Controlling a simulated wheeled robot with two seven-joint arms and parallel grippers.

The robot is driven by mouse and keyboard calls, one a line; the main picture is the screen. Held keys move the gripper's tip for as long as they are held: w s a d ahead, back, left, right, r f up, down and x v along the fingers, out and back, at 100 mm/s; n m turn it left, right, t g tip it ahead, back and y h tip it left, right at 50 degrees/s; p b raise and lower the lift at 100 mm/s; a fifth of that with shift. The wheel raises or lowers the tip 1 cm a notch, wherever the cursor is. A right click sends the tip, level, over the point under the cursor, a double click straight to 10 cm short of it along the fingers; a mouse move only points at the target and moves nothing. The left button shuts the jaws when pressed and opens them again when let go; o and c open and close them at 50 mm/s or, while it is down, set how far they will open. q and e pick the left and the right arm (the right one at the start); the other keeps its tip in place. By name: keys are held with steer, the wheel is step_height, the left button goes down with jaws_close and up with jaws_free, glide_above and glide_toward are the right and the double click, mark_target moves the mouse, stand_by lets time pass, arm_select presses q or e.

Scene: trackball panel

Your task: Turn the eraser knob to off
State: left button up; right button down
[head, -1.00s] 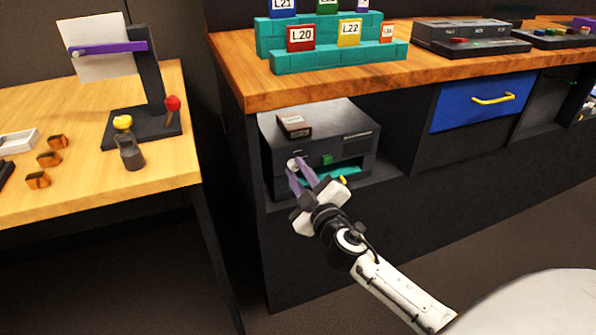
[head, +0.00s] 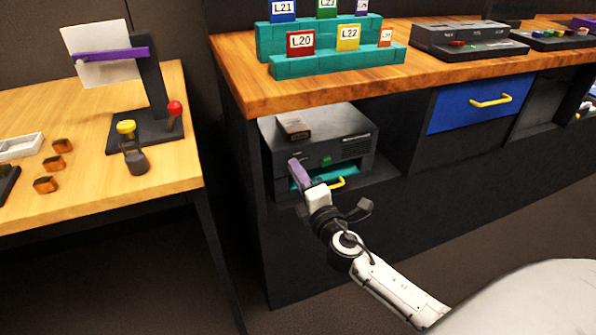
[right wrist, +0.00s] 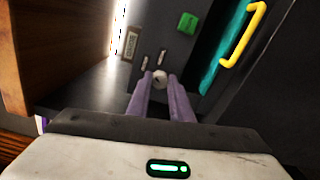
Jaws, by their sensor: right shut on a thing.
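The dark box-shaped device (head: 355,145) sits in the open shelf under the wooden counter. The small pale round knob (right wrist: 159,77) on its front shows in the right wrist view, between the purple fingertips. In the head view the fingers hide it. My right gripper (head: 294,163) is shut on the knob, its purple fingers seen nearly edge-on in the head view. Two small pale marks (right wrist: 162,56) stand on the panel beside the knob; I cannot read them. My left gripper is not in view.
The device front has a green button (right wrist: 187,23), a teal slot and a yellow handle (right wrist: 242,36). A small brown labelled block (head: 293,126) lies on its top. A blue drawer (head: 475,104) is to the right.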

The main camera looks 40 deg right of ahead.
arm_select(q)
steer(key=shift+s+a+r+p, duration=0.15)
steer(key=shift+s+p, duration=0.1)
steer(key=shift+p, duration=0.7)
arm_select(e)
steer(key=shift+a+n, duration=0.1)
steer(key=shift+n, duration=3.3)
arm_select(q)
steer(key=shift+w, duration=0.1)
arm_select(e)
steer(key=c, duration=1.6)
jaws_free()
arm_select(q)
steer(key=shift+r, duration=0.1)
